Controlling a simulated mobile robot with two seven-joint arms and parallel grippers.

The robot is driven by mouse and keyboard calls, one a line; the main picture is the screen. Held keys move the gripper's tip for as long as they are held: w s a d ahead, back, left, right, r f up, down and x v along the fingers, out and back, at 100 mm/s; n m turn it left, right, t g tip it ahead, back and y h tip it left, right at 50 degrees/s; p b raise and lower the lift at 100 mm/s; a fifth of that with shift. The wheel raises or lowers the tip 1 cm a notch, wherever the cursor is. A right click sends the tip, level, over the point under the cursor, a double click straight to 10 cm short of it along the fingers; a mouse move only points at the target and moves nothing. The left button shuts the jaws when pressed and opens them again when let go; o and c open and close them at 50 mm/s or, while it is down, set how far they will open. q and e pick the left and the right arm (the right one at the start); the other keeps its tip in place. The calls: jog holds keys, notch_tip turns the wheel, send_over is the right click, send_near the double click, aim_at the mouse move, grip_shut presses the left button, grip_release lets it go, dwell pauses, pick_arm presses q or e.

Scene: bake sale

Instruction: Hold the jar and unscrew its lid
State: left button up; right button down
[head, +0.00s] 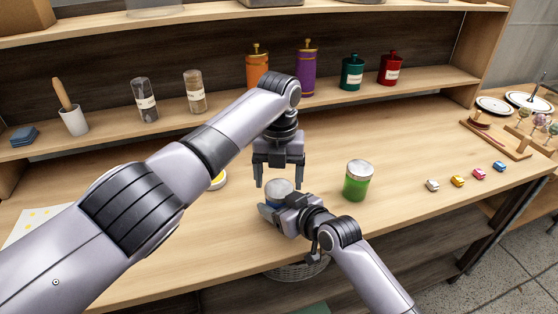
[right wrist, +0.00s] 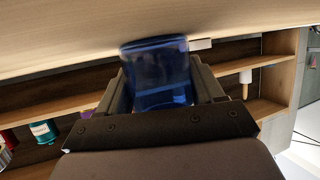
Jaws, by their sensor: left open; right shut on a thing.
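A blue jar (right wrist: 158,75) is between the fingers of my right gripper (right wrist: 160,92) in the right wrist view. In the head view its pale round lid (head: 279,186) shows on top, and my right gripper (head: 279,207) covers much of its body. My right gripper is shut on the jar from the front, at the table's middle. My left gripper (head: 279,182) is open and points down above the jar, its two fingers on either side of the lid. Whether the fingers touch the lid cannot be told.
A green jar (head: 357,182) with a silver lid stands just right. A yellow and white round thing (head: 219,181) is partly behind my left arm. Small coloured cars (head: 458,181) lie at the right. Bottles line the shelf (head: 225,108) behind. The table (head: 395,203) is clear between the green jar and cars.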

pick_arm(q)
jog(key=shift+f, duration=0.95)
jog(key=shift+c, duration=0.3)
jog(key=c, duration=0.8)
jog(key=shift+c, duration=0.2)
jog(key=n, duration=1.3)
jog(key=shift+n, duration=0.4)
jog(key=n, duration=0.3)
